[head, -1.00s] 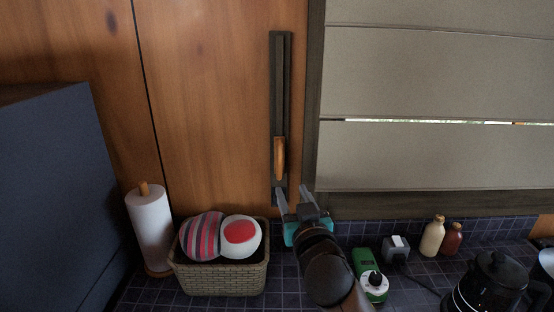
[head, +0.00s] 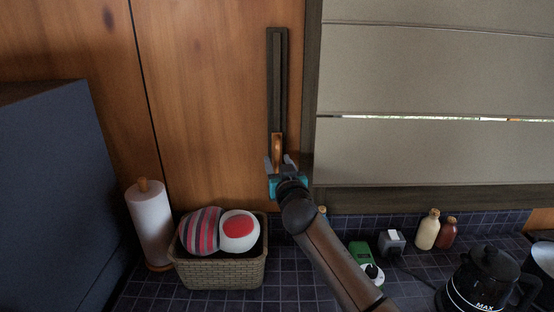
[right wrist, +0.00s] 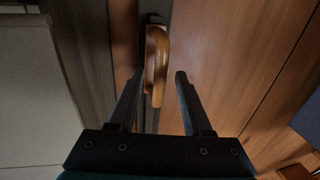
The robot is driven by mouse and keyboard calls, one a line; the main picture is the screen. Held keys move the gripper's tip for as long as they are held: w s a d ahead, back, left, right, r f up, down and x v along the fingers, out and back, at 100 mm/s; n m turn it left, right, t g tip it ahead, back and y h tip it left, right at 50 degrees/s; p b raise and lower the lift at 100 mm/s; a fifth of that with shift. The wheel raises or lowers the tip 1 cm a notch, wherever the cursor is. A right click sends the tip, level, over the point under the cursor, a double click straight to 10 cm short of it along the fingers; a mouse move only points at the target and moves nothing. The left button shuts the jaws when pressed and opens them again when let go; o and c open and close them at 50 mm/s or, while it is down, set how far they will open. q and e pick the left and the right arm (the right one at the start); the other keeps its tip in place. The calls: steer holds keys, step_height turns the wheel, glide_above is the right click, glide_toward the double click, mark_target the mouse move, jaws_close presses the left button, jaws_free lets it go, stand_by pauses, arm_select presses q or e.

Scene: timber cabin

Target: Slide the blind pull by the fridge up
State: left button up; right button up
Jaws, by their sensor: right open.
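The blind pull (head: 277,146) is an orange-brown wooden handle at the lower part of a dark vertical track (head: 277,80) on the timber wall. It also shows in the right wrist view (right wrist: 157,62), between my fingers' far ends. My right gripper (head: 280,163) is open, with its fingers on either side of the handle's lower end in the head view. In the right wrist view, the right gripper (right wrist: 158,85) looks closer to the handle with its left finger; whether it touches I cannot tell. My left gripper is not in view.
The roman blind (head: 430,70) hangs right of the track. A dark fridge-like block (head: 55,200) is at left.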

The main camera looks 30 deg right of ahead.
steer(key=shift+x, duration=0.8)
steer(key=shift+c, duration=0.3)
jaws_close()
stand_by(0.7)
